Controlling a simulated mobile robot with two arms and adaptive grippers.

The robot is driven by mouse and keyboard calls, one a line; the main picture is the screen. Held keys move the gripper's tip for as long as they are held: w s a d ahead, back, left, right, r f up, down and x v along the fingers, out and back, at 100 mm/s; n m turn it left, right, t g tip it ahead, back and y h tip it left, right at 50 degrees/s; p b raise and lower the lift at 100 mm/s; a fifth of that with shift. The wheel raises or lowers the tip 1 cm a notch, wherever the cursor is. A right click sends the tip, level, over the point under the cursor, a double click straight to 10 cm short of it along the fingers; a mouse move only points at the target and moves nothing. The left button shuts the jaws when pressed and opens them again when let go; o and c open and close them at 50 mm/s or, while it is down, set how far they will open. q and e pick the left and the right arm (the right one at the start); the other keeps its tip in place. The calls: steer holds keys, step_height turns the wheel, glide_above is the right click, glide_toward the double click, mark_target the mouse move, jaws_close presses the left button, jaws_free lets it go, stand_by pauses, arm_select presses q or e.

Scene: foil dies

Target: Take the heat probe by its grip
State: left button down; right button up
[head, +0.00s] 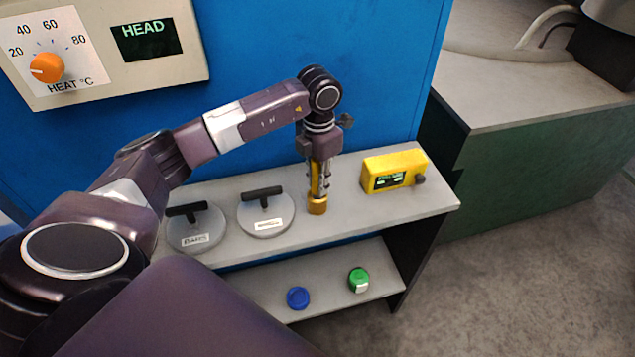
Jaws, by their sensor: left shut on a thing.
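The heat probe (317,206) stands upright on the grey shelf top, its yellow grip between my fingers and its brass-coloured lower end showing below them. My left gripper (319,191) points straight down from above and is shut on the yellow grip. The fingers hide part of the grip. Whether the probe's lower end touches the shelf or hangs just above it I cannot tell. My right gripper is not in view.
Two round grey dies with black handles (196,226) (266,211) are left of the probe. A yellow meter (394,173) is right of it. A blue roll (298,298) and green roll (359,280) lie on the lower shelf (325,308). A blue panel (380,70) rises behind.

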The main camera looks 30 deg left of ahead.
arm_select(q)
steer(key=shift+r, duration=0.1)
steer(key=shift+r+b, duration=0.3)
steer(key=shift+r, duration=0.3)
step_height(320, 180, up, 9)
steer(key=b, duration=0.2)
steer(key=shift+w+f+b, duration=0.1)
steer(key=shift+b, duration=0.3)
step_height(320, 180, up, 10)
steer(key=p, duration=0.1)
